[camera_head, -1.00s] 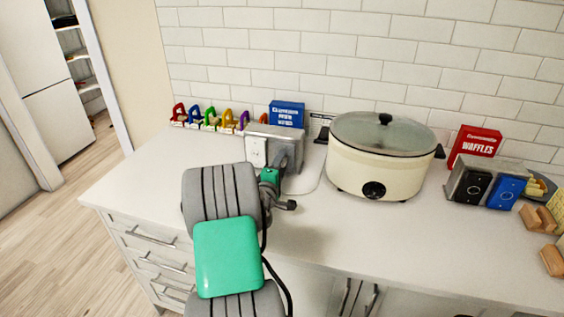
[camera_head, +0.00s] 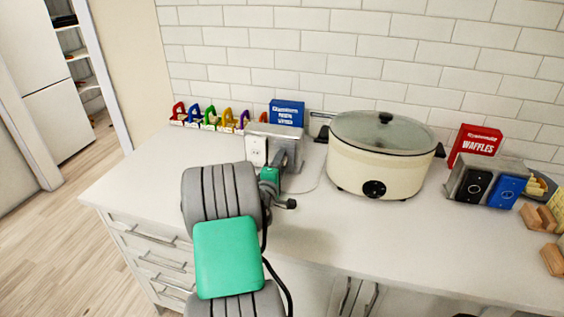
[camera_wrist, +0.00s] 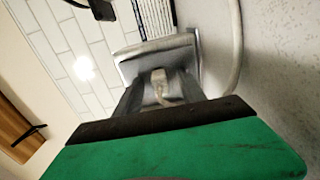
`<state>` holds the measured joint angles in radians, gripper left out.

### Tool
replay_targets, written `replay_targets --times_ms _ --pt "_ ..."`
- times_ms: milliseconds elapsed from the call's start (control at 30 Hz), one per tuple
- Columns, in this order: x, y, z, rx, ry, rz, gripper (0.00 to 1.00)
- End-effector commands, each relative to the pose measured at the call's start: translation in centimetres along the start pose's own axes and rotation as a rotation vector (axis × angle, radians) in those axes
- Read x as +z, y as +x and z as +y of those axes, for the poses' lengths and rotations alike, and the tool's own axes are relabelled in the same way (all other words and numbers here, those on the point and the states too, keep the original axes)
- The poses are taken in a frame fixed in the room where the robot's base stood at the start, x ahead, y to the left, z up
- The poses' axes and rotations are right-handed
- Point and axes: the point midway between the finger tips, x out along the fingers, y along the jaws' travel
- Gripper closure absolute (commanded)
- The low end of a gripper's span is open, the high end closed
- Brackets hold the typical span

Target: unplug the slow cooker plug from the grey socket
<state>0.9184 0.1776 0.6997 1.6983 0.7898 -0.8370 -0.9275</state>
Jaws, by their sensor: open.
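The slow cooker (camera_head: 380,160) is cream with a glass lid and stands on the counter. The grey socket box (camera_head: 272,130) is to its left, with a white outlet plate (camera_head: 256,151) on its front. My gripper (camera_head: 287,158) is at the right part of the box's front and hides what is there. In the wrist view, a pale plug (camera_wrist: 158,84) with a cord sits against the socket box (camera_wrist: 155,48). My gripper (camera_wrist: 158,93) is open, with one finger on each side of the plug. I cannot tell whether the fingers touch it.
A pale cord (camera_head: 315,180) curves over the counter beside the cooker. A blue box (camera_head: 287,113) and several coloured objects (camera_head: 210,118) stand by the wall. A red waffles box (camera_head: 474,144) and a toaster (camera_head: 487,184) are at right. The front counter is clear.

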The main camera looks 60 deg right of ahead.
Motion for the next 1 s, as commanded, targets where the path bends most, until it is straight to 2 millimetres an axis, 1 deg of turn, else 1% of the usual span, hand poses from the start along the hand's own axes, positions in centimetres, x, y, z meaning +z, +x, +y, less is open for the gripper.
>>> replay_targets --times_ms 100,133,700,1000 --pt "0.01 0.0 0.01 0.0 0.0 0.0 0.53" --pt "0.01 0.0 0.0 0.0 0.0 0.0 0.54" --pt "0.01 0.0 0.0 0.0 0.0 0.0 1.0" --pt "0.01 0.0 0.0 0.0 0.0 0.0 1.0"
